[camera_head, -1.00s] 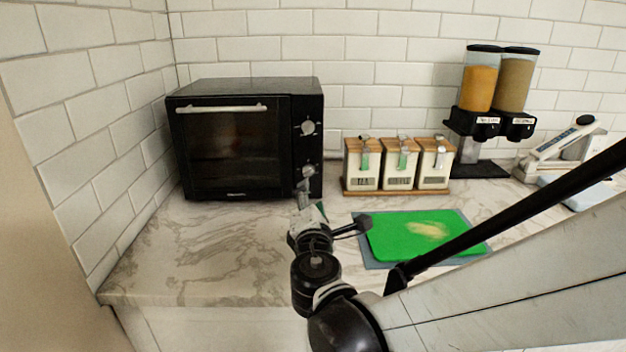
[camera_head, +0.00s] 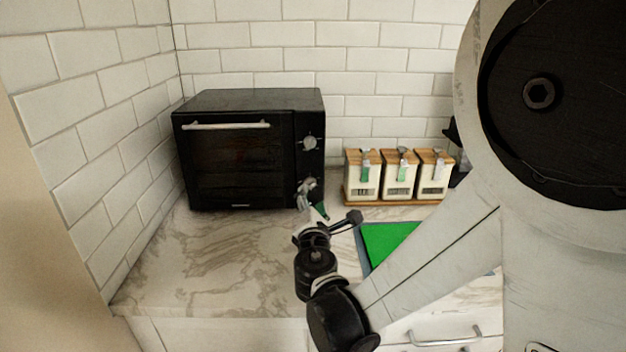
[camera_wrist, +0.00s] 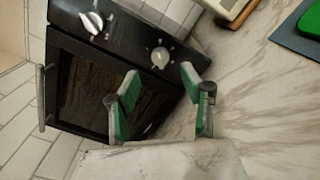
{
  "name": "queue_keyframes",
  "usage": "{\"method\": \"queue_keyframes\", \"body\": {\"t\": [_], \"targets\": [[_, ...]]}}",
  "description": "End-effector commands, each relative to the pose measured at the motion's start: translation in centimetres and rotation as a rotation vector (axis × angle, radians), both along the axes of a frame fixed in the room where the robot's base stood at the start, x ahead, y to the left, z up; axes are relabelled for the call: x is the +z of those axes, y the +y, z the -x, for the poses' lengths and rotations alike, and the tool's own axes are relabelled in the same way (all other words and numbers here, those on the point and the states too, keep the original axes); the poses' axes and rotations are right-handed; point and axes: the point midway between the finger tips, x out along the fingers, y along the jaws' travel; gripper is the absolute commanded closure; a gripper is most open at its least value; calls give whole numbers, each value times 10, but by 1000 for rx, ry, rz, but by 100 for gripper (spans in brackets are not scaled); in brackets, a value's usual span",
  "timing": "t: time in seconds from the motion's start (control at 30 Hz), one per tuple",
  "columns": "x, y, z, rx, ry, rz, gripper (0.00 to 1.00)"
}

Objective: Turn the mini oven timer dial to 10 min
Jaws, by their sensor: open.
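The black mini oven (camera_head: 236,155) stands at the back left of the counter, door shut. Its right panel carries an upper dial (camera_head: 310,142) and a lower dial (camera_head: 310,184). In the wrist view the upper dial (camera_wrist: 92,22) is at top left and the lower dial (camera_wrist: 160,57) is near the middle. I cannot read their markings or tell which is the timer. My gripper (camera_wrist: 160,76) is open and empty, its green-padded fingers on either side of the lower dial's line of view, apparently just short of it. In the head view my gripper (camera_head: 312,198) partly overlaps the lower dial.
Several white canisters with wooden lids (camera_head: 398,175) stand right of the oven. A green board on a grey mat (camera_head: 385,243) lies in front of them, partly behind my arm. The counter (camera_head: 215,250) in front of the oven is clear. A tiled wall (camera_head: 95,110) is close on the left.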

Motion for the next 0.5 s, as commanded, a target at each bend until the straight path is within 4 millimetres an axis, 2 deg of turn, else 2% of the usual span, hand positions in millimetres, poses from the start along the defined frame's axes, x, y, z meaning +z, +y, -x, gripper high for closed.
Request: {"method": "queue_keyframes", "body": {"t": [0.03, 0.2, 0.5], "targets": [[0, 0, -11, -1, 0, 0, 58], [0, 1, -39, -1, 0, 0, 58], [0, 3, -63, 1, -1, 0, 58]]}}
